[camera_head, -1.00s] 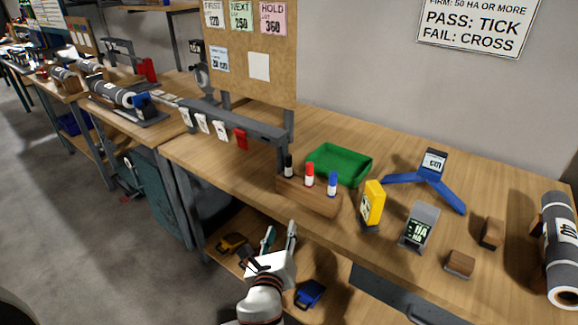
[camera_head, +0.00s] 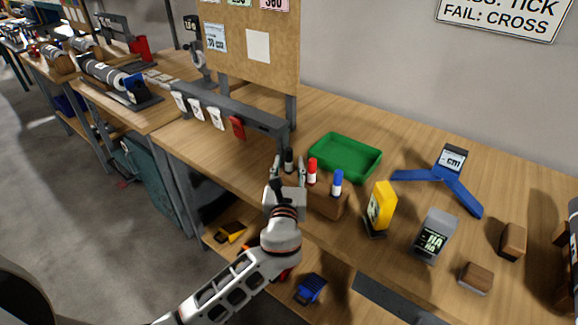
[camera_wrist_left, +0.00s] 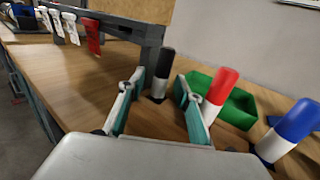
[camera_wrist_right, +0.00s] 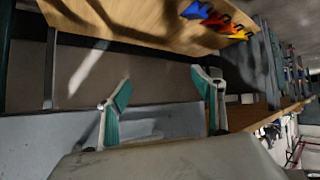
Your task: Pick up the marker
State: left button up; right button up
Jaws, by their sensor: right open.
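Three markers stand upright in a wooden block (camera_head: 325,203): a black-capped marker (camera_head: 289,160), a red-capped marker (camera_head: 311,170) and a blue-capped marker (camera_head: 337,182). My left gripper (camera_head: 289,168) is open at the block's left end, its fingers either side of the black marker in the head view. In the left wrist view the black marker (camera_wrist_left: 162,72) shows between and just beyond the open fingertips (camera_wrist_left: 159,82), with the red marker (camera_wrist_left: 221,90) right of the right finger. My right gripper (camera_wrist_right: 161,82) is open and empty in the right wrist view, away from the markers.
A green tray (camera_head: 344,157) lies behind the block. A yellow device (camera_head: 381,207), a grey meter (camera_head: 434,235) and a blue stand (camera_head: 455,185) are to the right. A grey rail with hanging tags (camera_head: 240,110) stands on the left, close to the left gripper.

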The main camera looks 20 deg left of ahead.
aim_at(289, 149)
pick_arm(q)
jog(key=shift+w+a, duration=0.1)
jog(key=shift+w, duration=0.35)
grip_shut()
pick_arm(e)
jog(key=shift+w+r, duration=0.25)
pick_arm(q)
notch_tip(289, 149, up, 10)
jog(key=p, duration=0.3)
jog(key=shift+f, duration=0.1)
pick_arm(e)
jog(key=r, duration=0.3)
jog(key=shift+w+r, duration=0.15)
jog(key=shift+w, duration=0.1)
